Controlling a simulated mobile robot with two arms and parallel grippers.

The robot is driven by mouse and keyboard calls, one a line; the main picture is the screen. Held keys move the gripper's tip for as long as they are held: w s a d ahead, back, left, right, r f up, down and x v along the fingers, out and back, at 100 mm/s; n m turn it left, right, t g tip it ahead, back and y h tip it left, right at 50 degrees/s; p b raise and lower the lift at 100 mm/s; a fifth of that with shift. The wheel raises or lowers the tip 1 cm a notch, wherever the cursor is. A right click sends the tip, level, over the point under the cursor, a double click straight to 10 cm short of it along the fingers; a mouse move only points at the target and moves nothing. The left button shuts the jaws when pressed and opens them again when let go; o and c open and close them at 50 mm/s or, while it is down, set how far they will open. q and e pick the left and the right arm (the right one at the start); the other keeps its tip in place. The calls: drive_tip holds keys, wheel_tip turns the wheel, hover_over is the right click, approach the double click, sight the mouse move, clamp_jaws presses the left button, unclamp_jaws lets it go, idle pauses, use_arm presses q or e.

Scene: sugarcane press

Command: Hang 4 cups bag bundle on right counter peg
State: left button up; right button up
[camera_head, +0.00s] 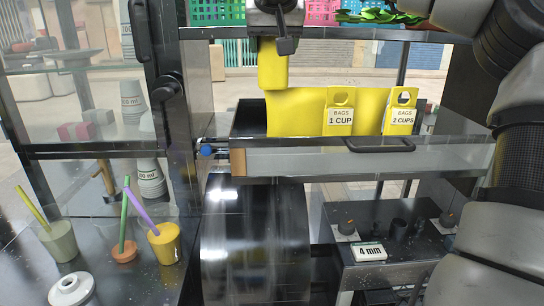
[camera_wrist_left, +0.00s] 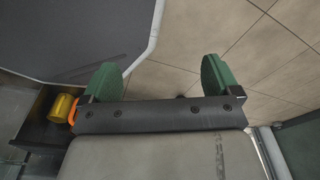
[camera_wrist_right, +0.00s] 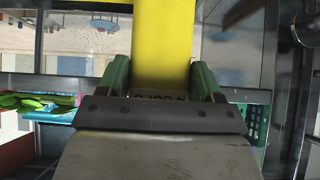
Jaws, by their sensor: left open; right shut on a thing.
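My right gripper (camera_head: 275,40) is high at the top middle of the head view. In the right wrist view its green fingers (camera_wrist_right: 158,80) are shut on a yellow bag bundle (camera_wrist_right: 162,40), with part of an inverted label between them. In the head view this bundle (camera_head: 272,68) hangs down above the metal tray, in front of the window. Its lower end is close to other yellow bags, and I cannot tell whether they touch. I cannot make out the right counter peg. My left gripper (camera_wrist_left: 158,80) is open and empty over the floor in the left wrist view.
Yellow bundles labelled 1 CUP (camera_head: 340,118) and 2 CUPS (camera_head: 400,115) stand at the metal tray (camera_head: 350,160). Filled cups with straws (camera_head: 163,243) stand at left. A 4 mm sign (camera_head: 369,252) sits on the lower right unit. Colored baskets (camera_head: 217,12) line the top shelf.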

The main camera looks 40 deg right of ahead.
drive_tip(key=shift+s+a+r, duration=0.45)
drive_tip(key=shift+s+a, duration=0.2)
drive_tip(key=shift+s, duration=0.05)
drive_tip(key=shift+w+f, duration=0.1)
drive_tip(key=shift+f, duration=0.2)
drive_tip(key=f, duration=0.4)
drive_tip(key=f+b, duration=0.1)
drive_tip(key=f, duration=0.7)
drive_tip(key=shift+w+d+f, duration=0.15)
drive_tip(key=shift+d+f, duration=0.1)
drive_tip(key=shift+f, duration=0.75)
wheel_tip(320, 180, down, 2)
drive_tip(key=shift+a+f, duration=0.1)
drive_tip(key=shift+f, duration=0.6)
use_arm(q)
drive_tip(key=shift+s+a+f, duration=0.3)
drive_tip(key=shift+s+a, duration=0.05)
drive_tip(key=shift+s, duration=0.2)
drive_tip(key=shift+s+a+f, duration=0.3)
drive_tip(key=shift+s, duration=0.25)
drive_tip(key=shift+f, duration=0.1)
